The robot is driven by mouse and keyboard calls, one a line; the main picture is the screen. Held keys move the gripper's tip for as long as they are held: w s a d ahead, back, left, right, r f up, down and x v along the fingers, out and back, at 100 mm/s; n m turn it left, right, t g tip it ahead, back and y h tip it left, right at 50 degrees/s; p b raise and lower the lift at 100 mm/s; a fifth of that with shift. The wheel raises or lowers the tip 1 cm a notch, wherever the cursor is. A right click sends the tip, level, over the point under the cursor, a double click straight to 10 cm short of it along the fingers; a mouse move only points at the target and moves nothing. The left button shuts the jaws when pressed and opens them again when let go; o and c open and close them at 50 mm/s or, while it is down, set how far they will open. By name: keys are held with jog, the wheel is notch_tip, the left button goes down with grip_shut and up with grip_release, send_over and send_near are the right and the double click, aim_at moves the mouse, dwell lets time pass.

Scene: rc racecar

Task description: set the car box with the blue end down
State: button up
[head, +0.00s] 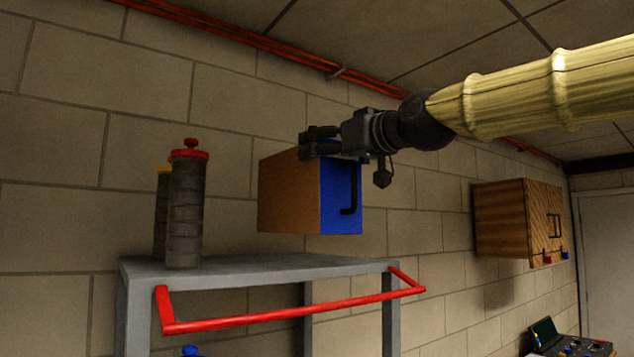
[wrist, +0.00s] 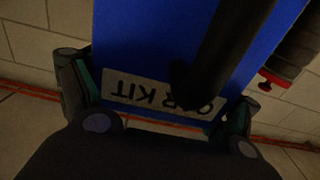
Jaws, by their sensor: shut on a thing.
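The car box (head: 290,195) is a brown box with one blue end (head: 336,212) that has a dark handle (head: 351,190). It hangs in the air above the grey cart (head: 260,266), and a gap shows beneath it. The blue end faces sideways to the right, not down. My gripper (head: 318,142) is shut on the upper part of the box. In the wrist view the blue end (wrist: 135,45) fills the middle between my fingers, with an upside-down white "CAR KIT" label (wrist: 150,93). A dark bar partly covers the label. The far fingertip contact is hidden.
Dark canisters with a red cap (head: 187,205) and a yellow cap (head: 162,205) stand on the cart's left. A red rail (head: 290,312) runs along its front. The cart top right of the canisters looks clear. A wooden cabinet (head: 500,220) hangs on the right wall.

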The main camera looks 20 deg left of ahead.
aim_at(360, 182)
jog(key=w+a+f+p, duration=0.2)
jog(key=w+f+p, duration=0.1)
jog(key=w, duration=0.2)
jog(key=w+a+f+p, duration=0.2)
jog(key=w+f+p, duration=0.1)
jog(key=w, duration=0.3)
jog(key=shift+w+a+p, duration=0.25)
jog(key=shift+w+p, duration=0.05)
jog(key=shift+p, duration=0.05)
jog(key=o, duration=1.3)
jog(key=shift+w+f, duration=0.1)
jog(key=shift+b+v, duration=3.65)
jog(key=shift+v, duration=2.55)
